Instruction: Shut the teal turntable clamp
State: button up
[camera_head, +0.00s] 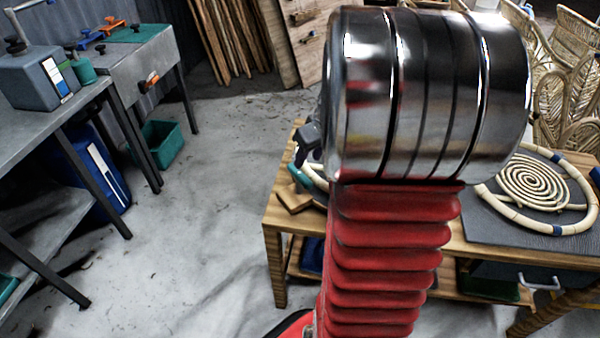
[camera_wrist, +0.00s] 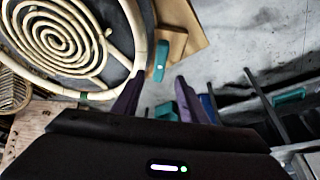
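The teal turntable clamp (camera_wrist: 160,60) is a small teal bar at the rim of a pale rattan ring in the wrist view. It also shows in the head view (camera_head: 299,176), near the table's left end. My gripper (camera_wrist: 160,77) has its two dark purple fingers spread apart with nothing held. The clamp appears beyond and between the fingertips, with no contact visible. In the head view only a grey bit of my gripper (camera_head: 309,138) shows above the clamp; my own arm hides the rest. I cannot tell the clamp's exact angle.
The wooden table (camera_head: 290,215) carries a rattan coil in a ring (camera_head: 558,230) on a dark mat (camera_head: 490,225). A coil (camera_wrist: 60,40) fills the wrist view's upper left. A grey bench (camera_head: 150,60) stands at the left, with a green bin (camera_head: 160,143) below. Floor between is clear.

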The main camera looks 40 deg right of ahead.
aim_at(300, 173)
jog(key=x, duration=0.9)
jog(key=shift+w+f, duration=0.15)
jog(key=shift+f, duration=0.2)
